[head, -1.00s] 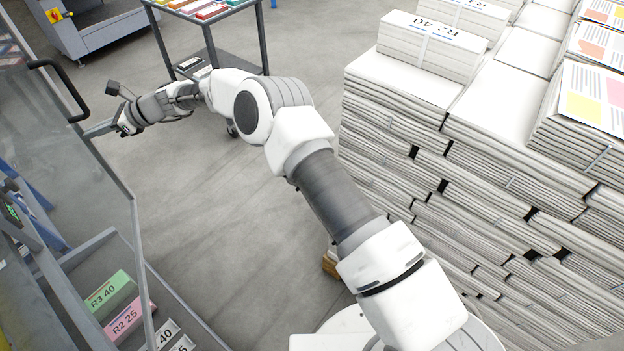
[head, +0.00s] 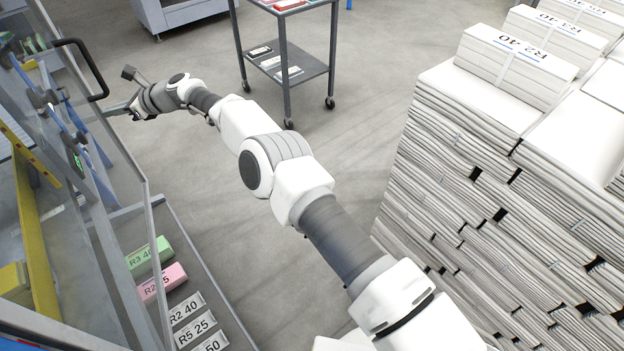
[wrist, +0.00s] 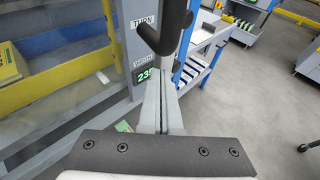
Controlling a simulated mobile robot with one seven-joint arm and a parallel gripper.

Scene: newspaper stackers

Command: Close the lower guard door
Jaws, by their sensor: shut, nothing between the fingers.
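The guard door is a clear panel with a thin grey frame (head: 128,150) at the left of the head view, standing out at an angle from the machine. Its black bow handle (head: 88,68) is near the upper outer edge; the handle also shows in the wrist view (wrist: 172,28). My gripper (head: 113,109) is at the frame edge just below the handle, on the aisle side. In the wrist view its grey fingers (wrist: 162,108) are together with nothing between them, beside the handle's lower end. I cannot tell whether they touch the door.
Green (head: 148,254) and pink (head: 162,284) labelled blocks lie on the machine's low ledge. Tall newspaper stacks (head: 470,200) stand at the right. A wheeled cart (head: 290,70) stands at the back. The grey floor between is clear.

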